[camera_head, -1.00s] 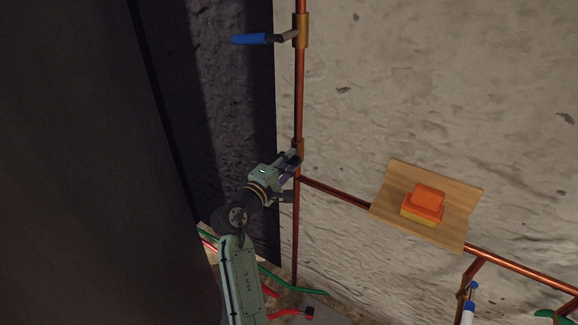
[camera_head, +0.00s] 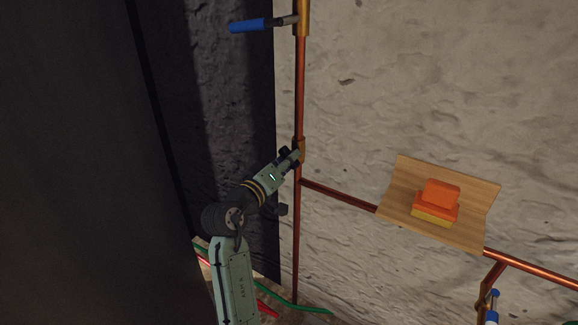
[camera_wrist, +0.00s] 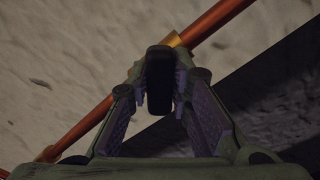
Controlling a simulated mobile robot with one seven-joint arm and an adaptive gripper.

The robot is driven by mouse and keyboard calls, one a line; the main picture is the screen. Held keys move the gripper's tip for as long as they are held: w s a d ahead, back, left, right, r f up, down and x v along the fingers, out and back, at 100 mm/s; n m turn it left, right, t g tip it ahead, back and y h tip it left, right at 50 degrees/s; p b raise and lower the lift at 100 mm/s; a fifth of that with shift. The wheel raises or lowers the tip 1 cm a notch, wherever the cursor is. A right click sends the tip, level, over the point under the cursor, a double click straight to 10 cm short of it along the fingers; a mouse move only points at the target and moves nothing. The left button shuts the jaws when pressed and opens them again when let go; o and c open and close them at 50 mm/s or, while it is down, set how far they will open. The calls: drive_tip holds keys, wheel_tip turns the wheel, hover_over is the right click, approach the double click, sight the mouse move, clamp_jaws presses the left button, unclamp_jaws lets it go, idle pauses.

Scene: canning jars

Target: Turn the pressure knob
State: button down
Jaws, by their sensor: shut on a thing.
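The pressure knob, a dark upright piece (camera_wrist: 159,82), shows between the fingers in the wrist view. Behind it is a brass fitting (camera_wrist: 172,41) on a copper pipe. My gripper (camera_wrist: 163,88) is shut on the knob, with one finger on each side. In the head view my gripper (camera_head: 291,157) reaches up and right to the brass fitting (camera_head: 301,149) on the vertical copper pipe (camera_head: 299,85). There the fingers mostly hide the knob.
A blue-handled lever (camera_head: 250,25) sits higher on the pipe. A wooden shelf (camera_head: 478,212) with orange and yellow blocks (camera_head: 437,200) is at right, above a horizontal pipe (camera_head: 535,270). A dark panel (camera_head: 80,160) fills the left. Green and red hoses (camera_head: 300,307) lie below.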

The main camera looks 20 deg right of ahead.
drive_tip(key=shift+m, duration=0.3)
idle(0.4)
drive_tip(key=c, duration=1.4)
unclamp_jaws()
drive_tip(key=shift+c, duration=0.2)
drive_tip(key=v, duration=1.2)
